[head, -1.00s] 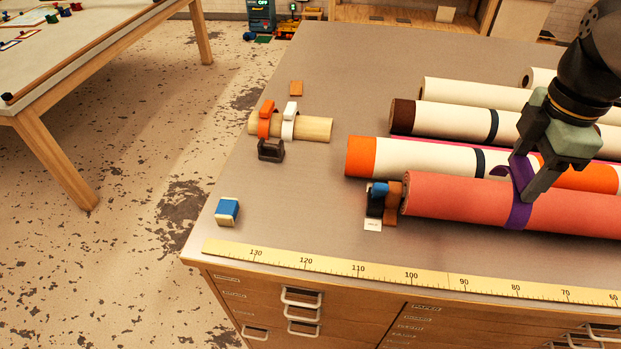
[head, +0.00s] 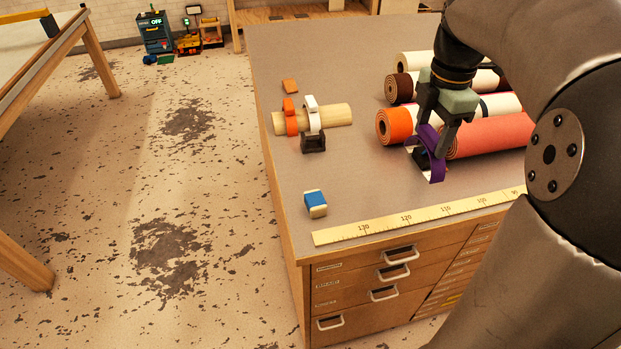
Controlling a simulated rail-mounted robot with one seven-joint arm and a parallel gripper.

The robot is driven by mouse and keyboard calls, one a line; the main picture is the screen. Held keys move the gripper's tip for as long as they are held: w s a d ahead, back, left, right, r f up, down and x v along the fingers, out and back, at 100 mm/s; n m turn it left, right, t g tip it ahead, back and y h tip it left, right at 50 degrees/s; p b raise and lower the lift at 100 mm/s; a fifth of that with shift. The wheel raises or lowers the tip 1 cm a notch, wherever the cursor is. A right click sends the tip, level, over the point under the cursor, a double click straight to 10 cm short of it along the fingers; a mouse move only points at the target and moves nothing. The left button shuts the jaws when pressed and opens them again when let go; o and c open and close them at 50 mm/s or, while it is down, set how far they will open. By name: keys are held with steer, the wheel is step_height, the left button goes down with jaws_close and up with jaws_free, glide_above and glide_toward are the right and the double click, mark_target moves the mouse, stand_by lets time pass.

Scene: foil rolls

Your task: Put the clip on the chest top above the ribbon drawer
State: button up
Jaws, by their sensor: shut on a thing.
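My gripper (head: 436,135) is shut on a purple clip (head: 433,167), an open ring-shaped band. It holds the clip over the chest top, by the left end of the coral-red roll (head: 492,136). The clip looks clear of the roll's end, but I cannot tell how high it hangs above the surface. The chest top (head: 375,190) is grey. Drawers (head: 390,255) with silver handles and small labels fill its front; the labels are too small to read, so I cannot tell which is the ribbon drawer.
A wooden dowel (head: 338,115) carries an orange clip (head: 290,117) and a white clip (head: 312,116), with a dark holder (head: 314,142) in front. A blue-and-cream block (head: 315,203) and a yellow ruler (head: 390,222) lie near the front edge. Several other rolls lie behind.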

steer(key=shift+w+a+f+p, duration=0.5)
steer(key=shift+w+a+f, duration=1.1)
steer(key=shift+f, duration=0.55)
steer(key=shift+w+a+f+p, duration=0.5)
steer(key=shift+w+a+f, duration=1.1)
steer(key=shift+f, duration=0.55)
steer(key=shift+w+a+f+p, duration=0.5)
steer(key=shift+w+a+f, duration=1.1)
steer(key=shift+f, duration=0.55)
steer(key=shift+s+f, duration=0.1)
steer(key=shift+f, duration=0.1)
steer(key=o, duration=1.2)
steer(key=shift+o, duration=0.2)
step_height(320, 180, up, 12)
steer(key=s+f+m, duration=0.5)
steer(key=s+m, duration=0.5)
steer(key=s, duration=0.3)
steer(key=s+f+m, duration=0.5)
steer(key=s+m, duration=0.5)
steer(key=s, duration=0.4)
steer(key=shift+a+t+b, duration=0.3)
steer(key=shift+a+b, duration=0.05)
steer(key=shift+a, duration=0.05)
